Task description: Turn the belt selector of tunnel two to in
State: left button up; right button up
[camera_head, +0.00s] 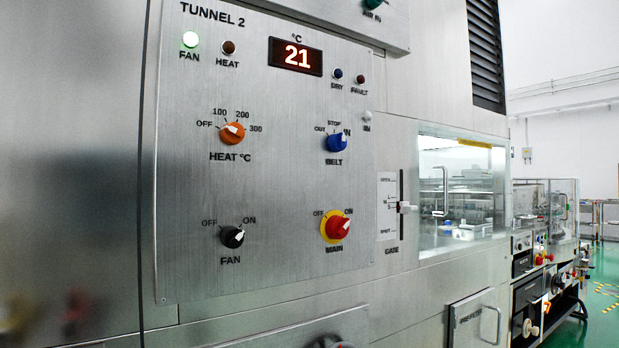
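The tunnel 2 panel (190,180) fills the left and middle of the head view. Its belt selector (335,144) is a blue knob above the word BELT, with OUT, STOP and IN marked around it from left to right. The knob's pale pointer end is tilted to the upper right, at the IN mark, and partly covers that mark. Nothing touches the knob. Neither my left nor my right gripper is in view.
An orange heat knob (232,133), black fan knob (231,237) and red main knob (337,228) surround it. A gate slider (404,207) sits to the right. Space before the panel looks clear.

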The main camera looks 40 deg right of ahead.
aim_at(337, 142)
jog(key=z, duration=0.9)
